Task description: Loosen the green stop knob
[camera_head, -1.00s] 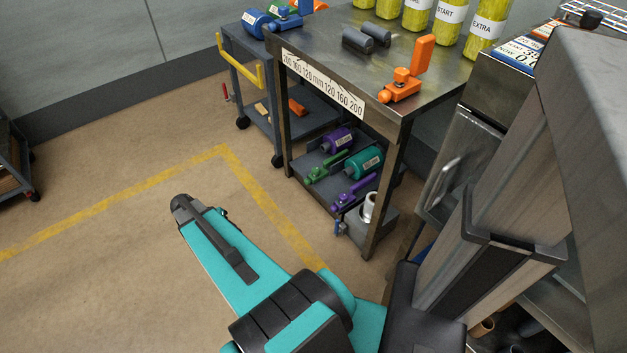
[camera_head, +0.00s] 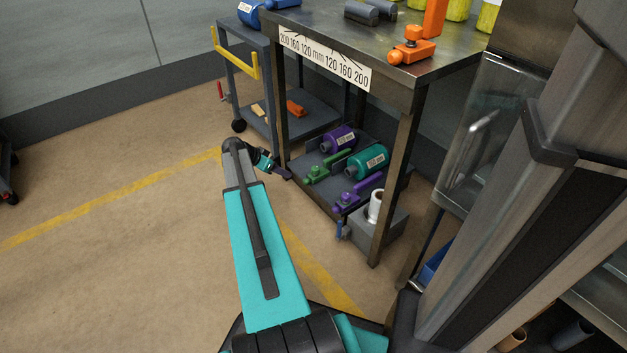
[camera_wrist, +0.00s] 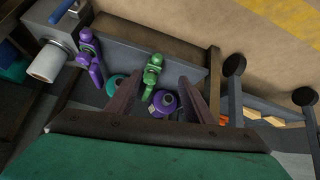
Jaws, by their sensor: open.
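The green stop (camera_head: 318,175) lies on the lower shelf of the steel bench, with a small raised knob (camera_head: 313,170) at its near end. In the wrist view the green stop (camera_wrist: 153,70) shows ahead of and between my fingers, with the knob (camera_wrist: 155,60) on its upper part. My gripper (camera_head: 283,173) is just left of the shelf in the head view, apart from the stop. In the wrist view my gripper (camera_wrist: 159,80) has its two fingers spread and nothing held between them.
A purple cylinder (camera_head: 338,138), a teal cylinder (camera_head: 366,162) and a purple stop (camera_head: 357,195) share the lower shelf (camera_head: 326,200). A bench leg (camera_head: 281,115) stands close to my gripper. A blue cart (camera_head: 300,125) is at the left. Open floor lies left of my arm.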

